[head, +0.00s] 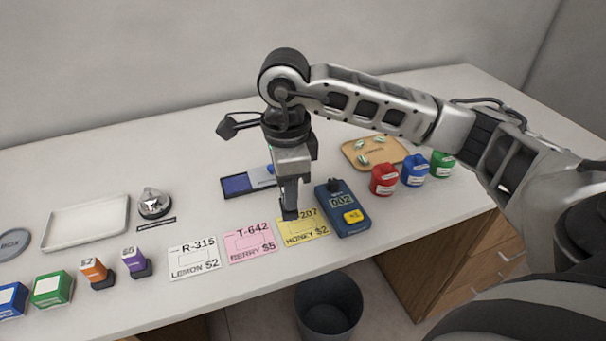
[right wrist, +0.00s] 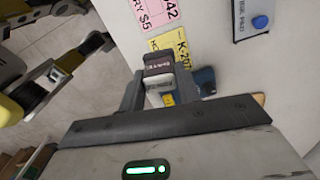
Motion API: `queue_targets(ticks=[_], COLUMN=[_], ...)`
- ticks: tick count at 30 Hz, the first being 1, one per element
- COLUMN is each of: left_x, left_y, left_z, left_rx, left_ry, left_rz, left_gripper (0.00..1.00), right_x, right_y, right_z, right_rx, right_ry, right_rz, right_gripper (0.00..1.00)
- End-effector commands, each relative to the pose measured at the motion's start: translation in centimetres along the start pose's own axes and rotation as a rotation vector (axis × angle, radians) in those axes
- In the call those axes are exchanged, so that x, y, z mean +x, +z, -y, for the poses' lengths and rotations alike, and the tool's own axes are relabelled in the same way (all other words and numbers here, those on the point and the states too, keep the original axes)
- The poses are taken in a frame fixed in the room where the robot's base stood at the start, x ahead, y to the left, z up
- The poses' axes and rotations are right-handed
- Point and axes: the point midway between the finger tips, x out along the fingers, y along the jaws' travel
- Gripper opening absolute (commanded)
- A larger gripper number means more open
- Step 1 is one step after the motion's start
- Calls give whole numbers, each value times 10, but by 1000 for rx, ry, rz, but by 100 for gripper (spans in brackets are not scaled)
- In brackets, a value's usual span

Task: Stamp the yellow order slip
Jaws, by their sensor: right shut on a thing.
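The yellow order slip (head: 305,235) lies flat on the counter, right of the pink slip (head: 250,243) and the white slip (head: 194,262). My right gripper (head: 290,200) points down at its upper left part, shut on a small dark stamp (right wrist: 158,72). The stamp's foot covers part of the yellow slip's print in the head view; I cannot tell whether it touches the paper. The right wrist view also shows part of the yellow slip (right wrist: 180,47) beyond the stamp. The ink pad (head: 237,184) stands open behind the slips. My left gripper is not in view.
A dark blue handheld device (head: 345,222) sits close right of the yellow slip. Red (head: 384,180), blue (head: 415,171) and green (head: 443,165) containers and a wooden tray (head: 395,147) are further right. A bell (head: 154,204) and a white tray (head: 125,222) stand left. A bin (head: 329,310) is below.

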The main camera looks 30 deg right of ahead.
Motion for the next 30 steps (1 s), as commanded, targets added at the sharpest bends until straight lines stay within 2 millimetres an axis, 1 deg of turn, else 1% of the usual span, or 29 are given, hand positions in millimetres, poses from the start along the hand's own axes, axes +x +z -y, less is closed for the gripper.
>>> queue_targets(ticks=[1, 6, 9, 13, 15, 18, 23, 30], left_x=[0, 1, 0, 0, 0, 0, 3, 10], left_y=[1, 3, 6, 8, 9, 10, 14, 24], left_z=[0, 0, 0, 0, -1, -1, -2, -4], left_rx=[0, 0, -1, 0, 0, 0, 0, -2], left_ry=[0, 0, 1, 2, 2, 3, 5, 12], left_rz=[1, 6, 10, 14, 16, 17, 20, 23], left_gripper=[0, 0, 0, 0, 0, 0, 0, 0], right_x=[1, 2, 2, 2, 2, 3, 9, 31], right_y=[-3, -14, -20, -26, -27, -29, -29, -29], right_z=[3, 11, 15, 18, 20, 20, 20, 20], right_rx=[161, 729, 1007, 1266, 1353, 1421, 1439, 1436], right_ry=[0, 2, 1, 0, 0, 0, 0, 0], right_rz=[-1, -5, -6, -9, -10, -11, -12, -11], right_gripper=[18, 18, 18, 18, 18, 18, 18, 18])
